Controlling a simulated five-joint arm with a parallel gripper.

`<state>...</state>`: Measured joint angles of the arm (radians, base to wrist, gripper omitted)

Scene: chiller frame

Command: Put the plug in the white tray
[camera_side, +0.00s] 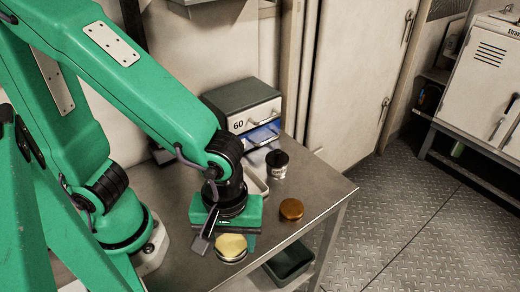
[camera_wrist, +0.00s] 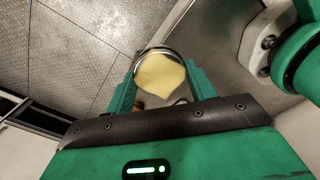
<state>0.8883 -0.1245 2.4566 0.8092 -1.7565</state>
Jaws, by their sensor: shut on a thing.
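A round thing with a yellow top and a silvery rim (camera_side: 231,248) is between the fingers of my gripper (camera_side: 226,236), which is shut on it. It also shows in the wrist view (camera_wrist: 160,78), gripped between the two green fingers. A copper-brown round piece (camera_side: 291,209) lies on the bench to the right. I cannot tell for certain which of these two is the plug. The white tray (camera_side: 262,186) is behind my gripper, partly hidden by the wrist, so I cannot see what is inside it.
A black-lidded jar (camera_side: 277,165) stands beside the tray. A drawer unit marked 60 (camera_side: 243,112) stands at the back of the metal bench (camera_side: 327,186). A dark green bin (camera_side: 289,264) is below the bench's front edge. The bench's right corner is clear.

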